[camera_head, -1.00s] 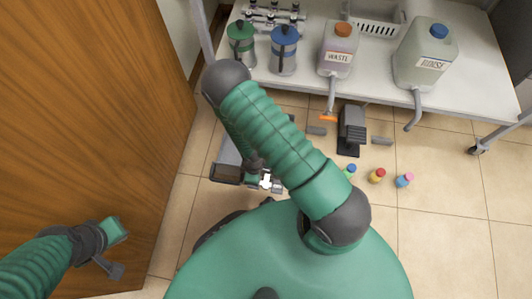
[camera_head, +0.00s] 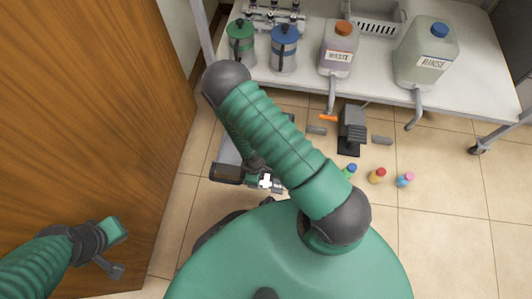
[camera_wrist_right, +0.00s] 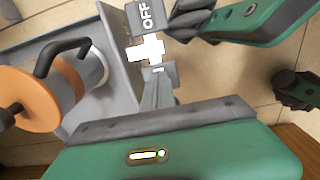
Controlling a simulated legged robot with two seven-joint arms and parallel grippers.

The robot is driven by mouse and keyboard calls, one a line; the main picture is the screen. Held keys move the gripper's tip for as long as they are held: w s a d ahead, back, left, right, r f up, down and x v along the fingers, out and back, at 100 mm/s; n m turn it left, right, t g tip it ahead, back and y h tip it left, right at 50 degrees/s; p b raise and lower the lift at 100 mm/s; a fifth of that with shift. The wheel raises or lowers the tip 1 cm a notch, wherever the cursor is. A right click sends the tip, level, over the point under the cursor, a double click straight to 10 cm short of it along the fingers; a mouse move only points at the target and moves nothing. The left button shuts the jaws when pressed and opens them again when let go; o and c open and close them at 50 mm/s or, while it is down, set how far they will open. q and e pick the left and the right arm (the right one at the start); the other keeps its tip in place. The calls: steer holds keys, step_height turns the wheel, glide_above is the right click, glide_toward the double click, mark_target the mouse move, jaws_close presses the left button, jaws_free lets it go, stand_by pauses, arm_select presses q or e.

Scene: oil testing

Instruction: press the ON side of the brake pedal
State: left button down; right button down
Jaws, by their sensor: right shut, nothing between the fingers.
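The near end, toward my fingers, is partly hidden and no "ON" label is readable. In the head view its white cross (camera_head: 265,181) shows beside my right arm. My right gripper (camera_wrist_right: 158,82) is shut and empty, its tips overlapping the pedal's near end in the picture; I cannot tell if they touch. My left gripper (camera_head: 112,258) is far off at the lower left, its finger gap unclear.
A separate dark foot pedal (camera_head: 352,125) and small bottles (camera_head: 377,176) are on the tiled floor. A white table (camera_head: 300,88) and wooden door (camera_head: 90,120) bound the space.

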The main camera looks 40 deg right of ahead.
steer(key=shift+f+b, duration=0.55)
steer(key=shift+f, duration=0.3)
steer(key=shift+r, duration=0.1)
step_height(320, 180, up, 7)
steer(key=p, duration=0.7)
stand_by(0.4)
